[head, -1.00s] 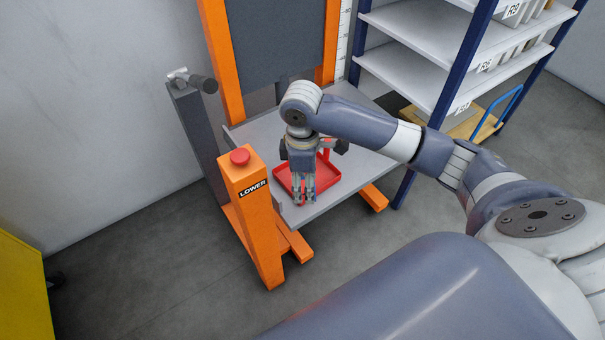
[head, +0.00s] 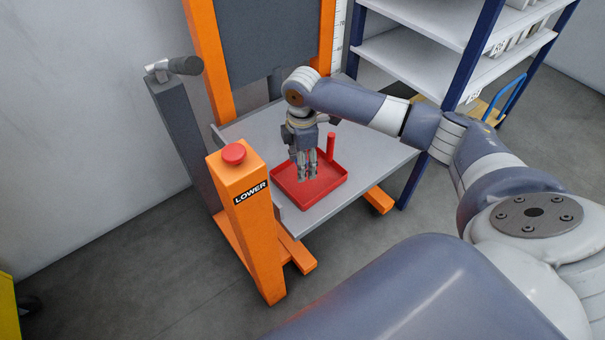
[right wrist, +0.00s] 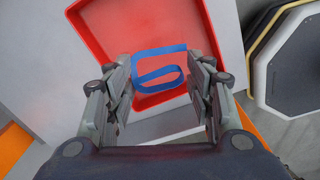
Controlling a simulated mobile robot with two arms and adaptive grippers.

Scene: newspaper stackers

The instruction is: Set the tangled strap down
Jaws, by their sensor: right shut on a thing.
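The blue strap (right wrist: 158,50) lies in a loose folded loop between the fingers of my right gripper (right wrist: 160,68) in the right wrist view. The gripper is shut on it. In the head view, the right gripper (head: 306,178) points down over the red tray (head: 330,184), and I cannot make out the strap there. The shallow tray, also in the right wrist view (right wrist: 105,28), sits on the grey platform (head: 365,160). I cannot tell whether the strap touches the tray floor. My left gripper is not in view.
A red post (head: 331,146) stands at the tray's back right. An orange post with a red button (head: 233,153) marked LOWER stands at the platform's left front. A shelf rack (head: 440,60) is at the right. Free platform lies right of the tray.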

